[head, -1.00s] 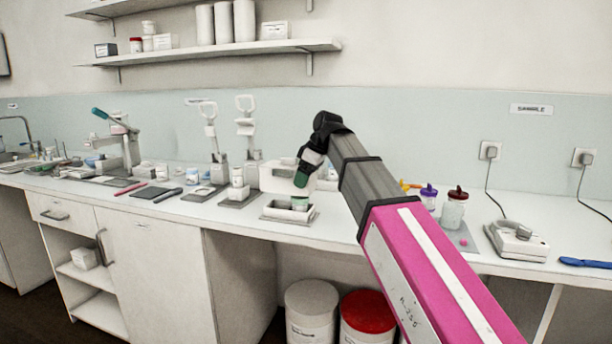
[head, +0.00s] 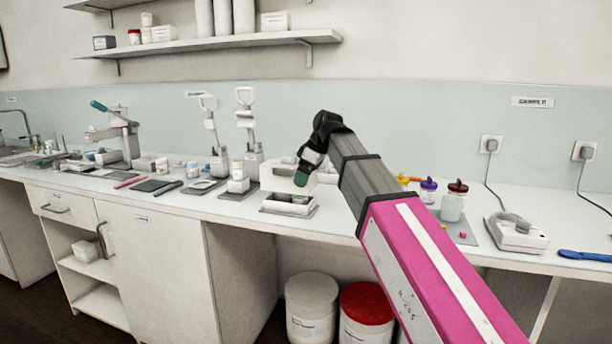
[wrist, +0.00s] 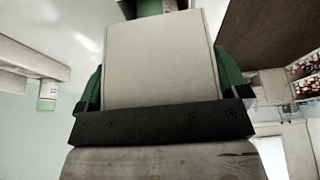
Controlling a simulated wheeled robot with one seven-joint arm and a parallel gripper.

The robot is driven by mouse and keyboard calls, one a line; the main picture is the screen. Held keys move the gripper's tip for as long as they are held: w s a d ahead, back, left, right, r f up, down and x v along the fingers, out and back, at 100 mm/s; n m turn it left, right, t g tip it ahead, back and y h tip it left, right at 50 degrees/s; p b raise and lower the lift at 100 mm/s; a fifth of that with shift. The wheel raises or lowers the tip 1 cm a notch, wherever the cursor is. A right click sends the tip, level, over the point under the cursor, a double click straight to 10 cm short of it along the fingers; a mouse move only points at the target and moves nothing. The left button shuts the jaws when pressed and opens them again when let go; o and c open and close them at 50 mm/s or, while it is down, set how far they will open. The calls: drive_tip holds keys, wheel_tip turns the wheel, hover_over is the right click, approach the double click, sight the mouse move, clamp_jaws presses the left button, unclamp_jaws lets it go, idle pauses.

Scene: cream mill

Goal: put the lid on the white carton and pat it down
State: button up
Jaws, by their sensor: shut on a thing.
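My gripper (head: 302,178) points down with dark green fingers, in front of a white block-shaped unit (head: 273,178) and just above a shallow grey tray (head: 270,209). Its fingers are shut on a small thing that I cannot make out. In the wrist view, a broad cream face, probably my gripper's own housing, hides most of the fingers and what they hold. Dark green parts show at its sides and top. I cannot tell whether the thing held is the lid. Small pale items lie in or by the tray; none is clearly the white carton.
Left of the tray stand a small white container (head: 238,183) and two tall white stands (head: 245,120). To the right are a red-lidded jar (head: 453,204), a purple-lidded jar (head: 428,190) and a white device (head: 516,235).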

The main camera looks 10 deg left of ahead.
drive_tip(key=shift+f, duration=2.3)
idle(1.4)
drive_tip(key=o, duration=0.6)
drive_tip(key=shift+r, duration=0.1)
drive_tip(key=shift+r, duration=3.4)
